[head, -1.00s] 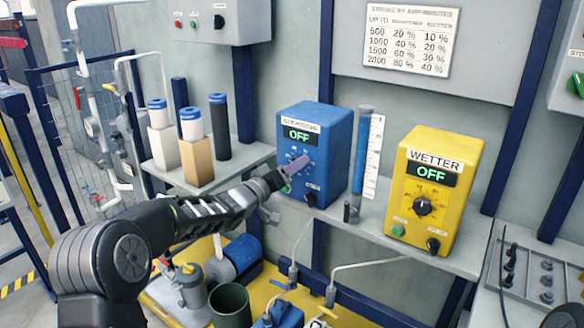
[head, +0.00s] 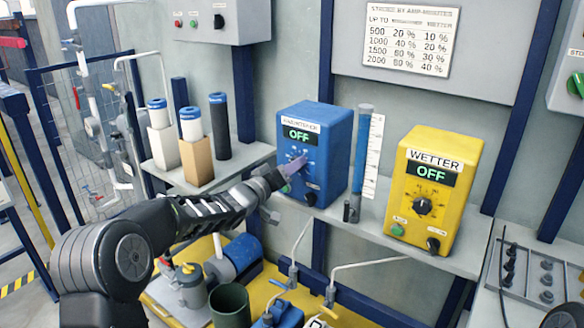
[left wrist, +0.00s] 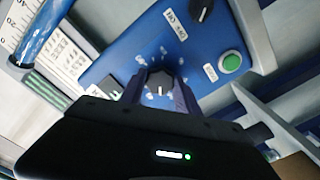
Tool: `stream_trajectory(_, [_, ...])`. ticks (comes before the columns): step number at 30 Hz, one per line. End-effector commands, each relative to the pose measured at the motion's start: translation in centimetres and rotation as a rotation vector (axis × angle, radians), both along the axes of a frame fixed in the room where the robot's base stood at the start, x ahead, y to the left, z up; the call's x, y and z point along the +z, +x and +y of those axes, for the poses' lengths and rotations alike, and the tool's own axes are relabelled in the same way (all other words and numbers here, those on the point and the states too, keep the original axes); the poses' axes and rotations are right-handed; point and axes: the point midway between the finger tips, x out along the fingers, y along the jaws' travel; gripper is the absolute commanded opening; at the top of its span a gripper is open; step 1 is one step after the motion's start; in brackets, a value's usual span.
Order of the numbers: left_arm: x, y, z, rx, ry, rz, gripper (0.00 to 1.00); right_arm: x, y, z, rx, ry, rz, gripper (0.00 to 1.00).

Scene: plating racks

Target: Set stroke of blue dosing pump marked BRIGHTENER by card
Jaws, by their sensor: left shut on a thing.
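The blue dosing pump (head: 337,140) stands on the shelf, its label blurred and its display reading OFF. My left gripper (head: 296,162) reaches its front face. In the left wrist view the gripper (left wrist: 160,88) is shut on the dark stroke knob (left wrist: 159,84), with scale marks around it on the blue face (left wrist: 150,45). A green button (left wrist: 231,62) and a black switch (left wrist: 203,10) sit on the same face. The stroke card (head: 410,40) on the wall lists BRIGHTENER and WETTER percentages by rows 500 to 2000. My right gripper is not in view.
A yellow pump (head: 433,190) marked WETTER, display OFF, stands to the right. A clear graduated tube (head: 368,155) stands between the pumps. Boxes and blue-capped cylinders (head: 219,125) stand at the left of the shelf (head: 460,258).

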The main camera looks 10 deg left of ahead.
Motion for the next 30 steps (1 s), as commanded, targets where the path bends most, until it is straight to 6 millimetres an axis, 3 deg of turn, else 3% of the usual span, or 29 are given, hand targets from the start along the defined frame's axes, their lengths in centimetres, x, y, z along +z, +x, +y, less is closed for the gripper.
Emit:
stream_trajectory(16, [-0.1,0.0,0.0,0.0,0.08,-0.032,0.0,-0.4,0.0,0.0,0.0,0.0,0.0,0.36])
stream_trajectory(30, [-0.2,0.0,0.1,0.001,0.419,-0.167,0.0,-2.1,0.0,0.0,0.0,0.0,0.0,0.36])
